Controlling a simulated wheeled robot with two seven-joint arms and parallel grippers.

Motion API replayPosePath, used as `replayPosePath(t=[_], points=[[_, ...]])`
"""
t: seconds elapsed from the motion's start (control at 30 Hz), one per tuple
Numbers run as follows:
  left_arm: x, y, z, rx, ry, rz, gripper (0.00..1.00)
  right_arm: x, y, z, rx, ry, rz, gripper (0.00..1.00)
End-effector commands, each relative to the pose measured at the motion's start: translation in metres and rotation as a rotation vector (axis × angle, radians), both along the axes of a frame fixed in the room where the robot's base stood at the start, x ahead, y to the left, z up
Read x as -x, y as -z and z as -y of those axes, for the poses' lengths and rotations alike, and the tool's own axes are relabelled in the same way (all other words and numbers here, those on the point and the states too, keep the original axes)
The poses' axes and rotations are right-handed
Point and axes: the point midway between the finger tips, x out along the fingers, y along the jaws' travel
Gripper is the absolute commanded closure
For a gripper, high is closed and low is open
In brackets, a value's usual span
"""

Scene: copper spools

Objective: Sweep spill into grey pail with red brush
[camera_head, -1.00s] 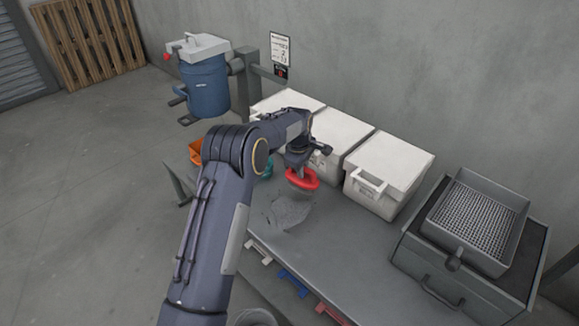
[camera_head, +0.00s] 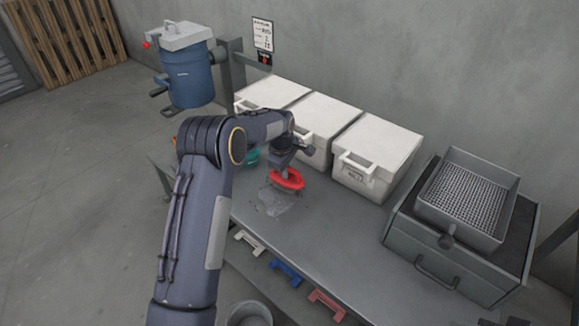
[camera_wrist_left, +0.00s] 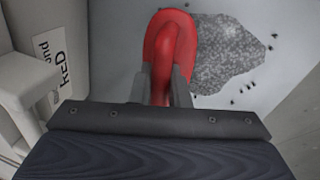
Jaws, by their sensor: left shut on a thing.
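My left gripper (camera_head: 283,165) is shut on the handle of the red brush (camera_head: 288,180) over the bench. In the left wrist view, the brush (camera_wrist_left: 170,40) sits between the fingers (camera_wrist_left: 168,88), beside the spill. The grey powdery spill (camera_head: 277,202) lies on the bench, just below the brush in the head view; in the wrist view the spill (camera_wrist_left: 228,55) spreads to the brush's right, with dark specks around. Whether the bristles touch the bench is hidden. A grey pail (camera_head: 250,310) shows its rim below the bench's front edge, partly cut off and partly behind my arm.
White lidded bins (camera_head: 378,155) line the back of the bench (camera_head: 335,245). A grey box with a mesh tray (camera_head: 468,205) stands right. A blue lidded drum (camera_head: 190,78) is at back left. White, blue and red handles (camera_head: 285,272) show below the front edge.

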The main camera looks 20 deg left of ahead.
Motion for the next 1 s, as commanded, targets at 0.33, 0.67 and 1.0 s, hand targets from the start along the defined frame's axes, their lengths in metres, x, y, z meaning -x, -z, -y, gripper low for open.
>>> replayPosePath(t=[0.33,0.67,1.0], points=[[0.028,0.000,-0.006,0.000,0.000,0.001,1.00,0.000,0.009,0.000,0.000,0.000,0.000,0.74],[0.054,0.000,-0.012,0.000,0.001,0.001,1.00,0.000,0.016,0.000,0.000,0.000,0.000,0.74],[0.080,0.000,-0.018,0.000,0.000,0.001,1.00,0.000,0.022,0.000,0.000,0.000,0.000,0.74]])
